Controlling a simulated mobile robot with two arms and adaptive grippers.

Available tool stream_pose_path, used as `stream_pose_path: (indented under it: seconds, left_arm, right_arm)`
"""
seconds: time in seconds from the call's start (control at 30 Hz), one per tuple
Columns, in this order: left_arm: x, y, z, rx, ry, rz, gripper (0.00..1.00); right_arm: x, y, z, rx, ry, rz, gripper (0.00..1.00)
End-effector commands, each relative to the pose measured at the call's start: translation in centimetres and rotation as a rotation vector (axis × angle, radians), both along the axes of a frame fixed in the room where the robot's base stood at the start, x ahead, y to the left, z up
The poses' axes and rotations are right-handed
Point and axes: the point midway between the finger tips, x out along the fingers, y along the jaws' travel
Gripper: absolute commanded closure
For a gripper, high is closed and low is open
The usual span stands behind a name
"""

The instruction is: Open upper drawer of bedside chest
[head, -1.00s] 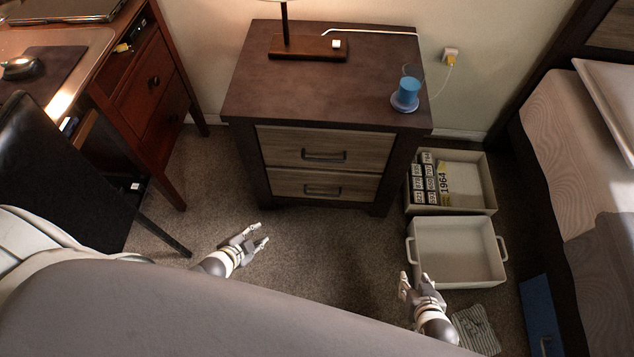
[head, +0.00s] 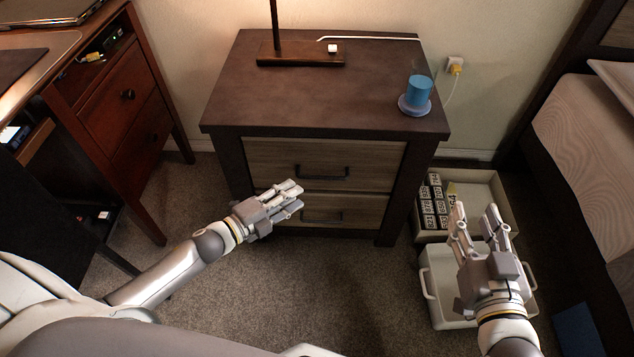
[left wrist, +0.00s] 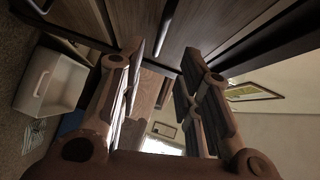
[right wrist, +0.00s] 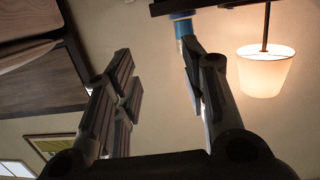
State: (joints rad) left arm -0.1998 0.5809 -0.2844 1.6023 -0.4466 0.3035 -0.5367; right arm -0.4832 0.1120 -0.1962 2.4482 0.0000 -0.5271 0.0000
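The dark brown bedside chest (head: 330,100) stands ahead in the head view, with two wood-grain drawers, both shut. The upper drawer (head: 270,158) has a dark bar handle (head: 321,173). My left gripper (head: 298,193) is open and empty, in front of the chest and left of the handle in the picture; the head view does not make its distance clear. In the left wrist view a bar handle (left wrist: 163,28) shows beyond the gap between the fingers. My right gripper (head: 477,210) is open and empty, right of the chest over the storage bins.
The lower drawer (head: 350,202) has a similar handle. A lamp base (head: 300,55) and a blue cup (head: 419,90) on a coaster stand on top. Two pale bins (head: 490,190) lie right of the chest, beside the bed (head: 590,140). A red-brown desk (head: 125,100) stands left. Carpet in front is clear.

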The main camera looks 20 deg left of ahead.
Motion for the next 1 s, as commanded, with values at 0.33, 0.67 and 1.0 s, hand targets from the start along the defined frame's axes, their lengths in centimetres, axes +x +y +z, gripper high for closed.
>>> stream_pose_path:
  seconds: [0.33, 0.67, 1.0]
  left_arm:
    - [4.6, -2.6, -0.8, -0.002, -0.001, 0.001, 0.68]
    - [7.5, -4.3, -1.3, -0.002, 0.001, 0.001, 0.68]
    - [8.1, -4.6, -1.4, -0.001, 0.003, 0.002, 0.68]
  right_arm:
    - [0.5, 0.9, 5.0, 0.071, -0.273, 0.018, 0.60]
    - [-0.3, 1.2, 8.8, 0.125, -0.476, 0.029, 0.60]
    - [-0.6, 1.2, 9.7, 0.138, -0.522, 0.031, 0.60]
